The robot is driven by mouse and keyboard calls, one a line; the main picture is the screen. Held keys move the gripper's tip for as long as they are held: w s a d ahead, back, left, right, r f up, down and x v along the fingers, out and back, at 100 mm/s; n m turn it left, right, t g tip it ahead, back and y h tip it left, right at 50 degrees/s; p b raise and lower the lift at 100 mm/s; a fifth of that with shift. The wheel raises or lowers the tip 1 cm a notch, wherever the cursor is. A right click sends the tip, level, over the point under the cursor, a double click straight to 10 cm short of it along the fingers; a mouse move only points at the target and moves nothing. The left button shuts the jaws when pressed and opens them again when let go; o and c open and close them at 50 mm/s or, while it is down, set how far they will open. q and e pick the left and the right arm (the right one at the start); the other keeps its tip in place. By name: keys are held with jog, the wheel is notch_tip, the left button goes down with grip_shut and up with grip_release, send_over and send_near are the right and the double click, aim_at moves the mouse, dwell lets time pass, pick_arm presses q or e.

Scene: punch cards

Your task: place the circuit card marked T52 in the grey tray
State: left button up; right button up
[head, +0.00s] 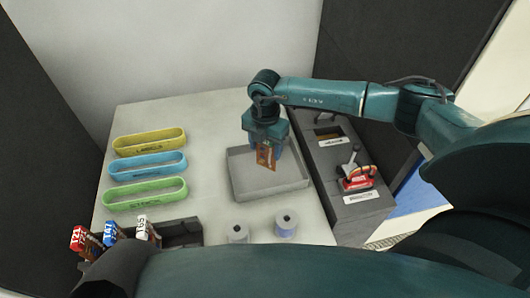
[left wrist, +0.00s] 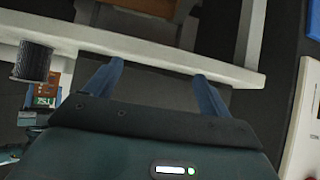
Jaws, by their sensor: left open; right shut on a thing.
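An orange-brown circuit card (head: 264,157) is held upright in my right gripper (head: 268,146), over the grey tray (head: 272,188). The gripper is shut on it; its marking is too small to read, and I cannot tell whether its lower edge touches the tray floor. No other card shows in the tray. My left gripper (left wrist: 158,90) shows in the left wrist view, open with nothing between its fingers.
Cards with red (head: 80,240), blue (head: 112,232) and white (head: 146,231) tops stand at the front left. Yellow (head: 149,153), blue (head: 146,175) and green (head: 146,204) bins line the left. Two rolls (head: 286,223) stand before the tray. A dark bench (head: 341,187) is at right.

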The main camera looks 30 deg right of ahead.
jog(key=shift+f, duration=0.9)
jog(key=shift+w+r, duration=0.1)
jog(key=shift+f+b, duration=0.25)
jog(key=shift+b, duration=0.05)
jog(key=o, duration=1)
jog(key=shift+r, duration=0.1)
pick_arm(q)
jog(key=shift+w+d+r, duration=0.15)
jog(key=shift+w+d, duration=0.05)
jog(key=shift+d, duration=0.15)
pick_arm(e)
jog(key=shift+o, duration=0.3)
